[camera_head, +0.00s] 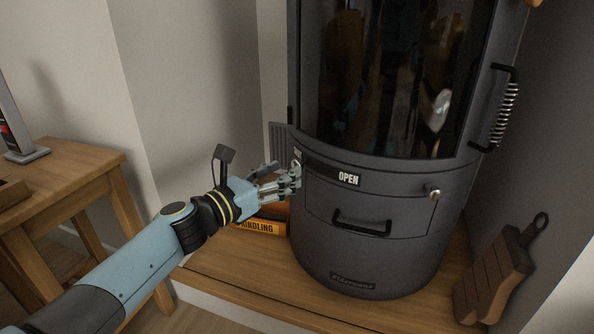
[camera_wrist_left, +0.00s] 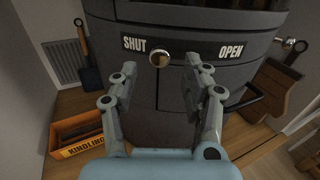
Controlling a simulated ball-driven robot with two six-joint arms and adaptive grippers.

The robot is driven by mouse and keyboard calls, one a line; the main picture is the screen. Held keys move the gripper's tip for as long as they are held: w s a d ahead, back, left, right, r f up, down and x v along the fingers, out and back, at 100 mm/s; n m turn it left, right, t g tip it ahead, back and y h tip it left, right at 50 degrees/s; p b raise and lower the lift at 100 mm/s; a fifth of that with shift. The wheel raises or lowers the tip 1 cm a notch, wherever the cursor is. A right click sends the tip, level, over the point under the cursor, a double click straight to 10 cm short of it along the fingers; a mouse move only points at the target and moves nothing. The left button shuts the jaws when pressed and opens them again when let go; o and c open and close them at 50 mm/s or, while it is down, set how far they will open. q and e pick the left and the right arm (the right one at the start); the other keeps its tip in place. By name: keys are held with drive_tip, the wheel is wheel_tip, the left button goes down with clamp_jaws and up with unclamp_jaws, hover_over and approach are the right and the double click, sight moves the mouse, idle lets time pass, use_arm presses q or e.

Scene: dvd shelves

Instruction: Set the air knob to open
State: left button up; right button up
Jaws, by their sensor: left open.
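The air knob (camera_wrist_left: 159,60) is a small round metal knob on the dark stove's front. In the left wrist view it sits close to the SHUT label (camera_wrist_left: 134,44), at the left end of a dark strip that ends at the OPEN label (camera_wrist_left: 231,51). In the head view the OPEN label (camera_head: 348,179) is clear, while my fingers partly cover the knob's end of the strip. My left gripper (camera_head: 290,177) is open at the stove (camera_head: 375,275). In the left wrist view its fingertips (camera_wrist_left: 162,80) are spread just below the knob, with nothing between them. My right gripper is not seen.
An orange kindling box (camera_head: 262,227) stands left of the stove. A drawer handle (camera_head: 362,222) and a small side knob (camera_head: 434,193) stick out from the stove front. A wooden table (camera_head: 75,180) stands at the left.

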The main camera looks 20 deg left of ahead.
sight(300, 163)
use_arm(q)
drive_tip(key=x, duration=0.4)
clamp_jaws()
idle(0.4)
